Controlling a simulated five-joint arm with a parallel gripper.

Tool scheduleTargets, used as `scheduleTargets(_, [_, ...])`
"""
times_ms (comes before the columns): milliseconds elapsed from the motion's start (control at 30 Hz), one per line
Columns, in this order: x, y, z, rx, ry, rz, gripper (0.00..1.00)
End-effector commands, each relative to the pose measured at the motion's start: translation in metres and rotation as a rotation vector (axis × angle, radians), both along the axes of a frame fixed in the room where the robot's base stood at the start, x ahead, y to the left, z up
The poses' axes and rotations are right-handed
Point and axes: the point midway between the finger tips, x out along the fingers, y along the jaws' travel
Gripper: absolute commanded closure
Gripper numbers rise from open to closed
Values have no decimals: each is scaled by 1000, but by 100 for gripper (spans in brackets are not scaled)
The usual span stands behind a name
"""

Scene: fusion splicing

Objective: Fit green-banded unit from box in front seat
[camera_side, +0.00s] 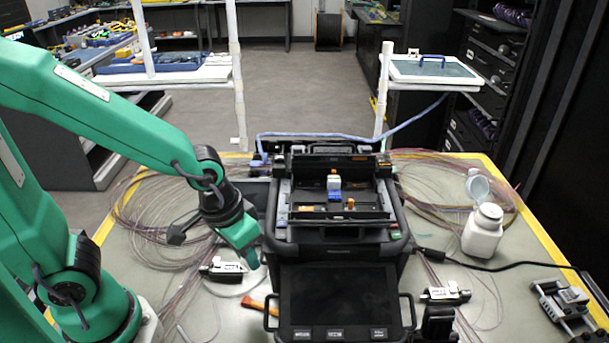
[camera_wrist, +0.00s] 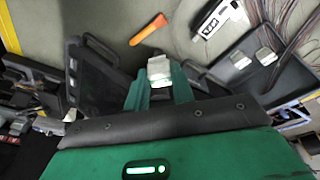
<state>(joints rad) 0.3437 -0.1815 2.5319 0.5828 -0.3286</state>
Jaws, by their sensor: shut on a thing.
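My gripper (camera_side: 243,240) is low at the left side of the black splicer (camera_side: 335,253). In the wrist view my gripper (camera_wrist: 160,88) is shut on a small silver-grey unit (camera_wrist: 158,66) with a pale greenish lower part; its band is hard to make out. In the side view the unit is hidden. The dark box (camera_side: 257,192) stands left of the splicer, partly behind my gripper; the wrist view shows it at right with more silver units (camera_wrist: 265,57) inside. In the splicer's open bay, a white-and-blue unit (camera_side: 334,184) stands upright. The front seat cannot be clearly told apart.
An orange-handled tool (camera_wrist: 148,30) and a black-and-white device (camera_side: 222,267) lie on the table near my gripper. Coiled fibres lie on both sides of the splicer. A white bottle (camera_side: 483,230) stands at right. The splicer's screen and handles stick out in front.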

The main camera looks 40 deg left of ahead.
Motion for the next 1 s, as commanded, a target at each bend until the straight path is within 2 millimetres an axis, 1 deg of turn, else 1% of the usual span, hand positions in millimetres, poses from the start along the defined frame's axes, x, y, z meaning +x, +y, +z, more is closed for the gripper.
scheduleTargets(700, [46, 79, -55, 58, -21, 18, 100])
scheduleTargets(833, [51, 88, -61, 66, -21, 18, 100])
scheduleTargets(1000, [55, 93, -65, 69, -26, 16, 100])
